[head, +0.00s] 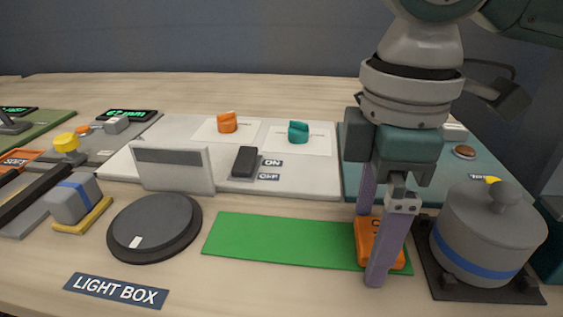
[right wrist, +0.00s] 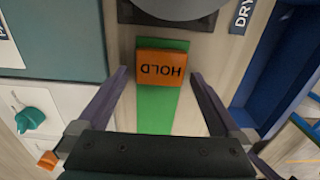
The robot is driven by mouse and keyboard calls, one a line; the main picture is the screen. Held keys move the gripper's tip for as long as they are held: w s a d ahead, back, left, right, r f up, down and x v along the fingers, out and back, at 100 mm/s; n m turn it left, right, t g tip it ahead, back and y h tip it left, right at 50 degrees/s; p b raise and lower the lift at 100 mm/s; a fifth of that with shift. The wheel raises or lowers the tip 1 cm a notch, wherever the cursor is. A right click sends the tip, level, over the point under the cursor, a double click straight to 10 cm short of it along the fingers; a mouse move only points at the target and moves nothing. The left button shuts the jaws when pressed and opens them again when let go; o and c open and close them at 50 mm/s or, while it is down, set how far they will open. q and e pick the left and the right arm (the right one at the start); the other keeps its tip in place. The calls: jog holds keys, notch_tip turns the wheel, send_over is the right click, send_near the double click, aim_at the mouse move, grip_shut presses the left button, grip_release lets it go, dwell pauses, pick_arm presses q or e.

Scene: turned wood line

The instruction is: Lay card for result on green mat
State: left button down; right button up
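The green mat (head: 285,242) lies flat at the front middle of the table. An orange card (head: 367,243) lies on its right end; in the right wrist view the card (right wrist: 162,68) reads HOLD, on the green mat (right wrist: 157,108). My right gripper (head: 371,248) is low over that end of the mat. Its fingers are spread wide, one on each side of the card, and the right wrist view shows a gap between the card and each finger (right wrist: 160,75). My left gripper is not in view.
A grey lidded pot (head: 485,235) with a blue band stands on a dark base close to the right of the mat. A round dark dial (head: 155,228) is at its left. Behind are a white panel (head: 300,180) with orange and teal knobs and a teal board (head: 355,160).

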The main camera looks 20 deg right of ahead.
aim_at(368, 236)
jog(key=shift+r, duration=0.2)
notch_tip(368, 236, up, 12)
jog(key=p, duration=0.3)
jog(key=shift+a+f, duration=0.1)
jog(key=shift+f, duration=0.05)
